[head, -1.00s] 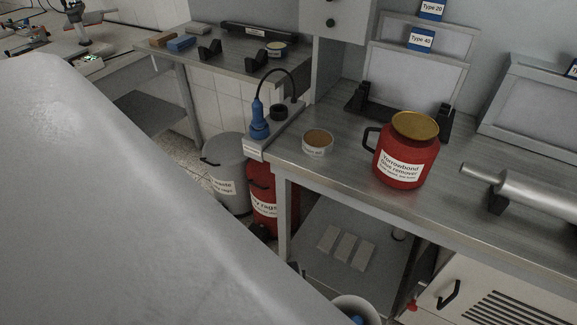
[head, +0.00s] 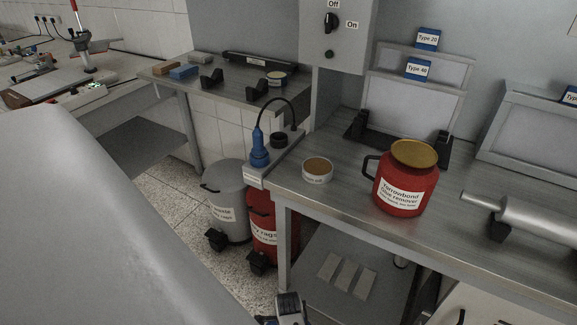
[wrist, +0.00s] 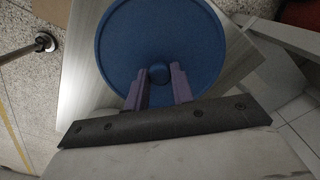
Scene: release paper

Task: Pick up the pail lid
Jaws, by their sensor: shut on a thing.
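The pail lid is a round blue disc (wrist: 170,30) with a raised rim and a small central knob (wrist: 158,72), filling the upper middle of the wrist view. My gripper (wrist: 157,76) has its two purple fingers on either side of the knob and is shut on it. The lid shows over a brushed grey metal surface (wrist: 85,60); I cannot tell whether it touches it. In the head view, my gripper and the lid cannot be made out clearly, and my large pale arm covers the lower left.
A metal bench (head: 340,205) holds a red glue remover pot (head: 402,185) and a small round tin (head: 318,170). A grey bin (head: 228,185) and a red rags bin (head: 262,225) stand beside it. Speckled floor is clear left of the bins.

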